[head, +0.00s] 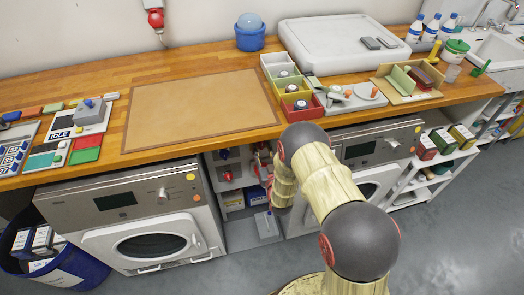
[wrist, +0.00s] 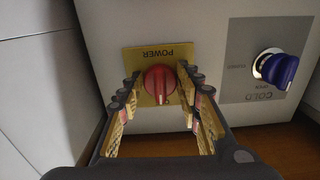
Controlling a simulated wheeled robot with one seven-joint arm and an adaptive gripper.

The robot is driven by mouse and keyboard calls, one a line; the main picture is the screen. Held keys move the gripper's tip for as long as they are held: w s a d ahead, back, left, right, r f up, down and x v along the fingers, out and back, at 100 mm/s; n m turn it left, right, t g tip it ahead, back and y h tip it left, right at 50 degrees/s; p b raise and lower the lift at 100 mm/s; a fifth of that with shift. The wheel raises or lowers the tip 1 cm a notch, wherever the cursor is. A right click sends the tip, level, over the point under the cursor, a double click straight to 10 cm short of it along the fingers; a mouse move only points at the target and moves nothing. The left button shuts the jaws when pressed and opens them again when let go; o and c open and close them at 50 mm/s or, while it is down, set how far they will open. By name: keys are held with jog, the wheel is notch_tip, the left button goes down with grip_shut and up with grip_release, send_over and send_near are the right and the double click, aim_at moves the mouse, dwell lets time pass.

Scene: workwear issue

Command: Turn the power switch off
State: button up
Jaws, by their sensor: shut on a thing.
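The power switch (wrist: 159,84) is a red rotary knob on a yellow plate (wrist: 143,55) marked POWER, which reads upside down in the wrist view. My gripper (wrist: 160,79) has one finger on each side of the knob and is shut on it. The knob's grip ridge runs roughly up and down in the wrist view. In the head view my gripper is low between the two front-loading machines, and my arm hides much of it. I cannot make out the power switch clearly there.
A blue knob (wrist: 279,68) on a grey plate marked COLD sits right of the switch in the wrist view. In the head view, the left machine (head: 135,222) and right machine (head: 376,148) flank the narrow gap under the wooden counter (head: 190,62).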

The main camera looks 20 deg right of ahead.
jog(key=shift+f+n, duration=0.1)
jog(key=shift+n, duration=0.2)
dwell(0.4)
jog(key=o, duration=1.1)
jog(key=shift+c, duration=0.2)
jog(key=shift+o, duration=0.2)
jog(key=s, duration=1.2)
